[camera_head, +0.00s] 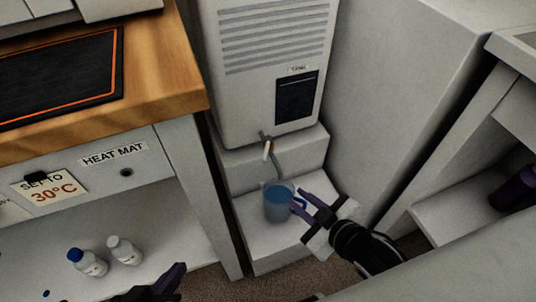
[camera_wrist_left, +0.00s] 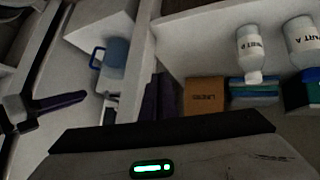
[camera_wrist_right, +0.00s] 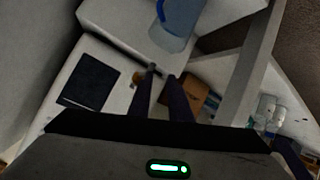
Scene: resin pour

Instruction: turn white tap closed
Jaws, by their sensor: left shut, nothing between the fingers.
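The white tap (camera_head: 267,150) hangs at the lower front of the white tank unit (camera_head: 212,75), its small lever pointing down above the jug. A brass-coloured part of it seems to show in the right wrist view (camera_wrist_right: 138,78). A translucent blue jug (camera_head: 278,203) stands on the white step below the tap; it also shows in the left wrist view (camera_wrist_left: 117,52). My right gripper (camera_head: 296,203) is open, its fingertips close to the jug's handle in the head view; contact cannot be told. My left gripper (camera_head: 180,270) is shut and empty, low in front of the shelf.
A wooden bench with a black heat mat (camera_head: 60,75) is at the left. Two white bottles (camera_head: 124,250) stand on the shelf beneath it. A white cabinet and a shelf (camera_head: 465,215) with a dark cylinder close in the right side. An orange box (camera_wrist_left: 204,95) shows in the left wrist view.

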